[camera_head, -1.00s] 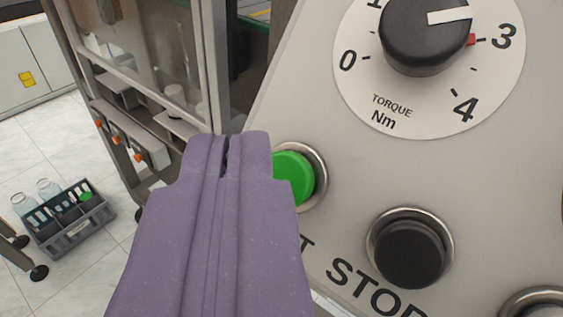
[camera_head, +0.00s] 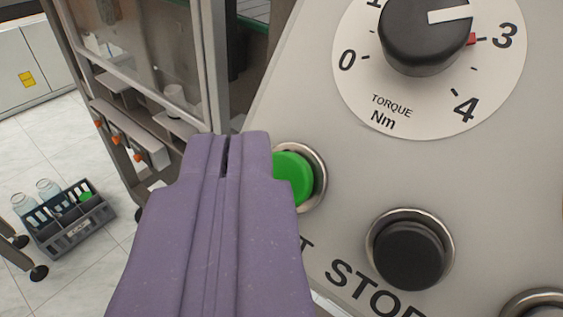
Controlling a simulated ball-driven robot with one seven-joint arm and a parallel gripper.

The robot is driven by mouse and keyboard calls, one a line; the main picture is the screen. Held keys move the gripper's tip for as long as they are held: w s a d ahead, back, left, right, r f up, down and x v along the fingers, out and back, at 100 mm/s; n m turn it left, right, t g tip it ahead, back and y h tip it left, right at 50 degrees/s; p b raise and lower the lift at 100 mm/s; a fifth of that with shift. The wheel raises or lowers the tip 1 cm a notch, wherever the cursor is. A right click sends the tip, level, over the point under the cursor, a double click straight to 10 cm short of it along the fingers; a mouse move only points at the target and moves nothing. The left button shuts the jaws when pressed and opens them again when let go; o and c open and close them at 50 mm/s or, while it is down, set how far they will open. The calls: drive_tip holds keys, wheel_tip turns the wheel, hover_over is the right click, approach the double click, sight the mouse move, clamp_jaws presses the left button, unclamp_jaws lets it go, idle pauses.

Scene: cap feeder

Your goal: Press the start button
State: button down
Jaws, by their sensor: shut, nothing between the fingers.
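The green button (camera_head: 293,178) sits in a metal ring on the grey control panel (camera_head: 330,165). Its left part is hidden behind my gripper. Of the label under it only a "T" shows. My purple gripper (camera_head: 227,140) is shut and empty. Its tips overlap the left edge of the green button in the picture. I cannot tell whether they touch it.
A black button (camera_head: 409,253) marked STOP sits lower right of the green one. A torque dial (camera_head: 426,35) is above it, its white pointer near 3. A grey crate with bottles (camera_head: 68,222) stands on the floor at left, by a framed machine (camera_head: 150,60).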

drive_tip(key=shift+w+d+f+b, duration=0.15)
drive_tip(key=shift+w+f+b, duration=0.1)
drive_tip(key=shift+b, duration=0.1)
